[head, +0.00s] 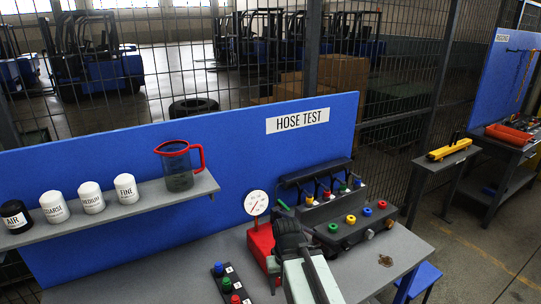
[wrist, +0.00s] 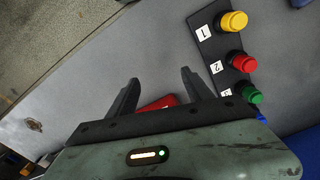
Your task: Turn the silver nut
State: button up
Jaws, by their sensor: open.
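No nut that I can clearly call silver shows. A small brownish metal piece, perhaps a nut or wing nut, lies on the grey bench right of my arm in the head view (head: 386,260). It also shows at the left of the wrist view (wrist: 33,124), apart from my gripper; its shape is too small to tell. My gripper (wrist: 160,76) is open, its two dark fingers spread over the bench. Part of a red object (wrist: 158,103) shows between the finger bases. In the head view my arm hides the fingertips and part of the bench.
A button strip (wrist: 208,42) lies right of my gripper. A red gauge stand (head: 260,243) and a hose block with coloured knobs (head: 345,222) stand behind my arm. A shelf (head: 120,210) holds labelled jars and a red-rimmed jug (head: 180,172). Bench right of my arm is mostly clear.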

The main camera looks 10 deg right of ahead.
aim_at(370, 234)
jog(key=z, duration=0.35)
jog(key=k, duration=1.05)
jog(key=z, duration=1.1)
jog(key=i, duration=1.3)
jog(key=u, duration=0.5)
jog(key=i, duration=0.75)
jog(key=u, duration=0.45)
jog(key=k, duration=0.8)
jog(key=u, duration=0.2)
jog(key=i, duration=0.8)
jog(key=z, duration=0.1)
